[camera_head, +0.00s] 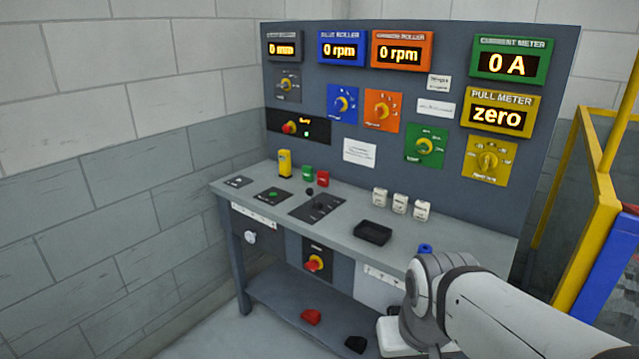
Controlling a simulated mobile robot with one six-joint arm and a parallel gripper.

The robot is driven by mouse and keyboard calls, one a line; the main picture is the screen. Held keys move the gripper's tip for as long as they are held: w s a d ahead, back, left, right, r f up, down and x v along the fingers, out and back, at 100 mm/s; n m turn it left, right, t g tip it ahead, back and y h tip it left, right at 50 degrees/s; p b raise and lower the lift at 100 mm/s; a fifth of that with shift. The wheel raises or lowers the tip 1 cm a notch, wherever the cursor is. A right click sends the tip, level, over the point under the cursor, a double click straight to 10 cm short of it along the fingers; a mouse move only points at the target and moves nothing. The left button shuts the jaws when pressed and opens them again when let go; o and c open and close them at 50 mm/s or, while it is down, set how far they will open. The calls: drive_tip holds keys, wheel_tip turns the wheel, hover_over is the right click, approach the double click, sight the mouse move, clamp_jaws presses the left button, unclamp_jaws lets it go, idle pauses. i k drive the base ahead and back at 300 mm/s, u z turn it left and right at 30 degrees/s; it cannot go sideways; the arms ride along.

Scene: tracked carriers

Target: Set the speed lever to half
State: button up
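A small black lever with a round knob (310,192) stands on a dark plate (300,212) set into the grey bench top, left of the middle. It looks like the speed lever. The plate's markings are too small to read, so I cannot tell which setting the lever is at. My white and grey arm reaches in from the lower right, in front of the bench's right end. My gripper cannot be made out, and nothing of mine touches the lever.
The back panel (300,150) carries dials and displays; both roller displays read 0 rpm. A yellow frame (603,190) stands far right.

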sight(310, 193)
drive_tip(key=z, duration=0.45)
drive_tip(key=i, duration=0.85)
drive_tip(key=z, duration=0.15)
